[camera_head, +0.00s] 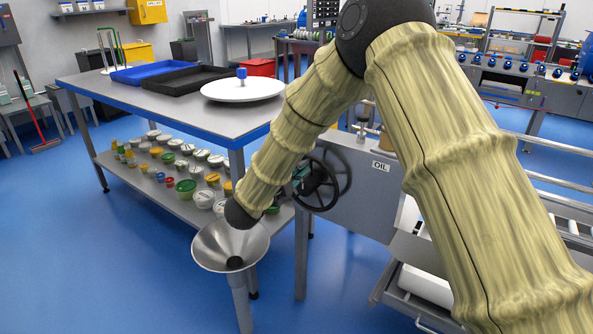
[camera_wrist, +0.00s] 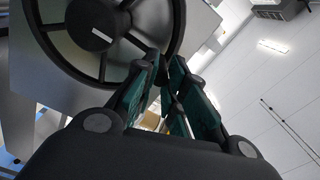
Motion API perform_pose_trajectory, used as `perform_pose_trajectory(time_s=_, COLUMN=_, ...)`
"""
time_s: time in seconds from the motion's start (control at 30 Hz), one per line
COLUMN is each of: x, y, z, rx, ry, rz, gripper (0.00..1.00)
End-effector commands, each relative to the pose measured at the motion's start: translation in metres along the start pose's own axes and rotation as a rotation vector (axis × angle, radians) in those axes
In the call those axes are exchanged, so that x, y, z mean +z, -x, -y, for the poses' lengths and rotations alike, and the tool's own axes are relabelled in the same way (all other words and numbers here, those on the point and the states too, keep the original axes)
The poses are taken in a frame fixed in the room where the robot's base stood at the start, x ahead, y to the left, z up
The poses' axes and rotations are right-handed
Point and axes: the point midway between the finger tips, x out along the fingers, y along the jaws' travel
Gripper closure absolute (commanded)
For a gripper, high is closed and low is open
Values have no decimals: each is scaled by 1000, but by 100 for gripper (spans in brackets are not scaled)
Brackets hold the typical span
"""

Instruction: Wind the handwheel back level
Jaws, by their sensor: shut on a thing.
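The handwheel (camera_head: 318,184) is a black spoked wheel on the side of a grey cabinet labelled OIL. In the wrist view its hub (camera_wrist: 90,22) carries a short pale bar, tilted down to the right, with spokes running out to a round rim. My gripper (camera_head: 300,174) reaches the wheel's left side in the head view, partly behind my arm. In the wrist view my gripper's dark green fingers (camera_wrist: 166,68) close at the rim's lower right edge. They are shut on the rim; the exact contact is partly hidden by the fingers.
A grey workbench (camera_head: 190,115) stands left of the wheel, with blue and black trays, a white disc (camera_head: 243,90) and a lower shelf of several tubs. A metal funnel (camera_head: 230,248) is in front. A roller conveyor (camera_head: 565,228) lies right.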

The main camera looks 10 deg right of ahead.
Motion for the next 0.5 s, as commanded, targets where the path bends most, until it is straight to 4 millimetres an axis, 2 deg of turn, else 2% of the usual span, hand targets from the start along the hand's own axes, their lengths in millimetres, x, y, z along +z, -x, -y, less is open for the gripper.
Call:
perform_pose_trajectory(time_s=0.03, x=-4, y=-3, z=-2, rx=2, ry=5, rz=-11, gripper=100)
perform_pose_trajectory(time_s=0.07, x=-4, y=-3, z=-2, rx=2, ry=5, rz=-10, gripper=82)
perform_pose_trajectory(time_s=0.13, x=-4, y=-3, z=-2, rx=2, ry=5, rz=-10, gripper=69)
perform_pose_trajectory(time_s=0.37, x=-3, y=3, z=-2, rx=3, ry=5, rz=-8, gripper=65)
perform_pose_trajectory(time_s=0.5, x=0, y=22, z=-1, rx=1, ry=4, rz=-3, gripper=63)
